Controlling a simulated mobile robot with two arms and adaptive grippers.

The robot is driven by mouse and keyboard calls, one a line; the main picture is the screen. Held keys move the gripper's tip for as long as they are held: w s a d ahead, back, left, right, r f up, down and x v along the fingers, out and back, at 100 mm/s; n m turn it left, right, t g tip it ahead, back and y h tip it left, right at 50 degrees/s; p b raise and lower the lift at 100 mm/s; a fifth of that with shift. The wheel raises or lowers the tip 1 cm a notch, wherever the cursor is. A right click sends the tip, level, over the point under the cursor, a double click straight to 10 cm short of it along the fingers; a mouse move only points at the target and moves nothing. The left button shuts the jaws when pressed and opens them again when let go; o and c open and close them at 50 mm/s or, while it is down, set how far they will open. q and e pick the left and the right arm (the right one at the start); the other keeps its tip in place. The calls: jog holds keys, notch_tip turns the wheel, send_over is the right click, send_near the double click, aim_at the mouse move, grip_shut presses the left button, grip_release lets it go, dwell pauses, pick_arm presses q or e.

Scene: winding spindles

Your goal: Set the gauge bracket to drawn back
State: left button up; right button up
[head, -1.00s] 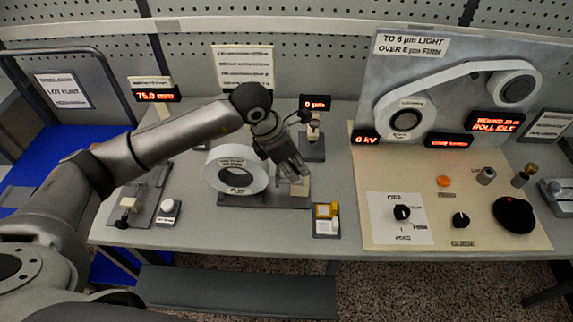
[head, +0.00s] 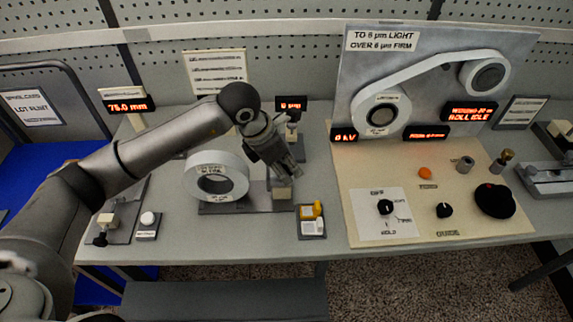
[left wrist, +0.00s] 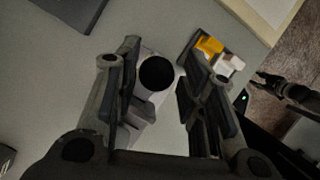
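I cannot single out the gauge bracket with certainty. A small pale block (head: 281,193) stands on the grey base plate right of the white ring (head: 215,183). A stand with a lit µm display (head: 291,104) is behind it. My left gripper (head: 290,168) points down just above the pale block. In the left wrist view its fingers (left wrist: 158,95) are open, with a pale part bearing a black round face (left wrist: 156,73) between them. I see no clear grip on it. A dark jointed part (left wrist: 288,90), likely my right gripper, shows at the right edge of the wrist view.
A yellow-and-white button box (head: 312,221) stands close right of the left gripper. The cream control panel (head: 365,175) with knobs lies further right. A small fixture (head: 107,220) and a white button (head: 147,220) are at the left. The front table strip is clear.

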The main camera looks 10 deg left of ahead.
pick_arm(q)
jog(key=v, duration=1.1)
jog(key=shift+r, duration=0.25)
jog(key=shift+d, duration=0.1)
